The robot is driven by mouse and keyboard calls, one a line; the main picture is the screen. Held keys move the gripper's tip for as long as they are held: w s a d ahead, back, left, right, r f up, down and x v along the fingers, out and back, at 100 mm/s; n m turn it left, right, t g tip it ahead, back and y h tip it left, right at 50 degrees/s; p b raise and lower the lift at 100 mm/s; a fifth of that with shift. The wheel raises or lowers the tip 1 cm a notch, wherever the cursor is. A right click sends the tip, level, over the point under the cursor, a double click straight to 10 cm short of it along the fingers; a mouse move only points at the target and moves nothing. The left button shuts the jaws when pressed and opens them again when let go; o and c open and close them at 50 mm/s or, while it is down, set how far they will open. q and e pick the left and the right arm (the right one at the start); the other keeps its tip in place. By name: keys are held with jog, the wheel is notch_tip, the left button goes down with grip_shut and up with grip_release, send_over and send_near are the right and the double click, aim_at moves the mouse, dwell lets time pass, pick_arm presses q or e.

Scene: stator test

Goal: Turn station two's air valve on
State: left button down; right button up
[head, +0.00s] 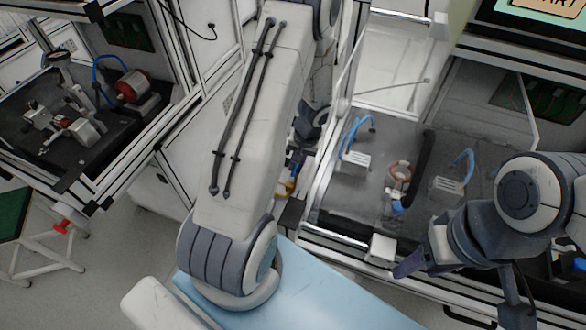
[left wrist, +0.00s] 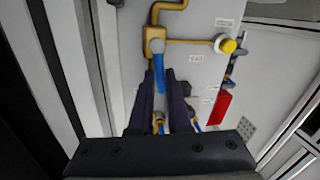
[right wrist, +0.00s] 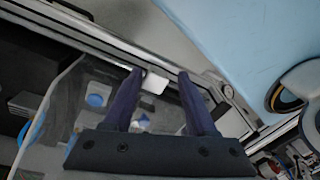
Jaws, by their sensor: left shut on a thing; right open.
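In the left wrist view, a brass-yellow air valve (left wrist: 154,46) with a blue lever handle (left wrist: 159,72) is mounted on a pale panel. The handle points down in the picture from the valve body. My left gripper (left wrist: 160,84) is shut on the blue handle, with a dark finger on each side of it. In the head view my left arm hides most of that place. My right gripper (right wrist: 160,78) is open and empty, above the front edge of the right-hand station. Its fingers are wide apart in the right wrist view.
On the panel are brass pipes, a yellow round knob (left wrist: 228,46) and a red block (left wrist: 219,107). The right station's dark bed (head: 340,205) holds a copper-coloured ring (head: 401,172) and fixtures with blue hoses. A white box (head: 381,248) sits on its front edge.

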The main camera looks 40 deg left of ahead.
pick_arm(q)
jog(key=shift+d+m+b, duration=0.25)
jog(key=shift+m+b, duration=0.3)
jog(key=shift+m, duration=0.45)
jog(key=c, duration=0.9)
grip_release()
jog(key=shift+o, duration=0.2)
